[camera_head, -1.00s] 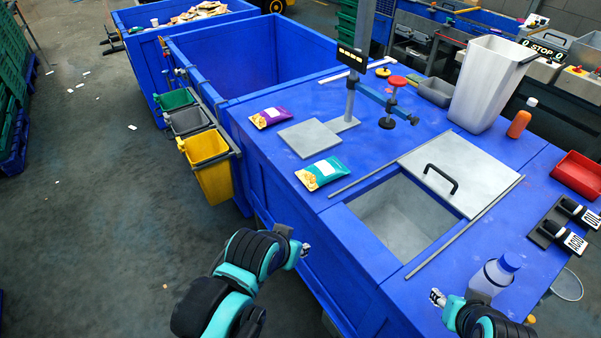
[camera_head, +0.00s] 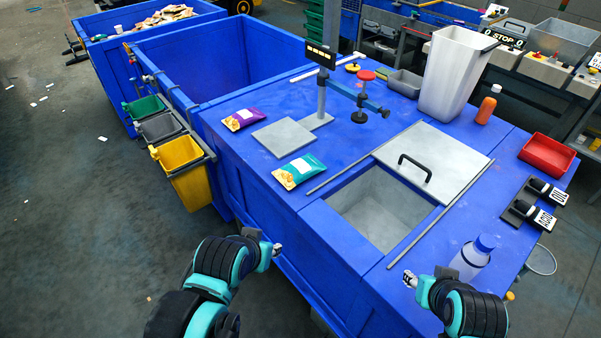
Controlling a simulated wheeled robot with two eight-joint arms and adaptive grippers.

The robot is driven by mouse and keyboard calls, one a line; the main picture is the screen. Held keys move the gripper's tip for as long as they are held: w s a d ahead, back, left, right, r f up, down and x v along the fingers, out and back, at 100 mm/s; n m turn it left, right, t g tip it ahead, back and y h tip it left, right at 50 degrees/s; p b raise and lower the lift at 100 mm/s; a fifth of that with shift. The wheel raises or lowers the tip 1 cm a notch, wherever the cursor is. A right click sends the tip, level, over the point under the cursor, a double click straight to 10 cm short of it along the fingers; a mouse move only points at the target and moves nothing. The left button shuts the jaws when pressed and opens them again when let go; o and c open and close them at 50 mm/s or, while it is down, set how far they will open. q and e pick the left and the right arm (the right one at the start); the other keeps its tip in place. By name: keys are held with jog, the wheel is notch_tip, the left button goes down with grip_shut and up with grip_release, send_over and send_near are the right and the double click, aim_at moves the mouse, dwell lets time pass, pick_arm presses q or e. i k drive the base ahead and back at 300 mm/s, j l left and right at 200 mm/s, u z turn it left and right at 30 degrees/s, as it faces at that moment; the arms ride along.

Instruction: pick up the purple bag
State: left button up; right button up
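The purple bag (camera_head: 242,119) lies flat on the blue worktop, near its far left edge, beside a grey square plate. My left gripper (camera_head: 276,249) is at the near side of the blue bench, well short of the bag and apart from it. My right gripper (camera_head: 408,279) is over the near right part of the worktop, beside a clear bottle with a blue cap. Both grippers are small here, and I cannot tell their finger opening. Neither touches the purple bag.
A teal bag (camera_head: 299,171) lies nearer than the grey plate (camera_head: 284,138). An open square bin (camera_head: 380,208) is sunk in the worktop, with a handled lid (camera_head: 436,160) beside it. The bottle (camera_head: 471,258) stands near my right gripper.

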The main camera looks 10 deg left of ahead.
aim_at(234, 124)
jog(key=k, duration=0.1)
jog(key=j+z, duration=0.1)
jog(key=j, duration=0.5)
jog(key=k+j, duration=0.15)
jog(key=j, duration=0.45)
jog(key=k+j+z, duration=0.15)
jog(key=j, duration=0.45)
jog(key=i+j, duration=0.25)
jog(key=i+j+z, duration=0.15)
jog(key=j, duration=0.35)
jog(key=i+j, duration=0.3)
jog(key=i+j+z, duration=0.15)
jog(key=j, duration=0.3)
jog(key=i+j, duration=0.25)
jog(key=j, duration=0.2)
jog(key=i+l+z, duration=0.05)
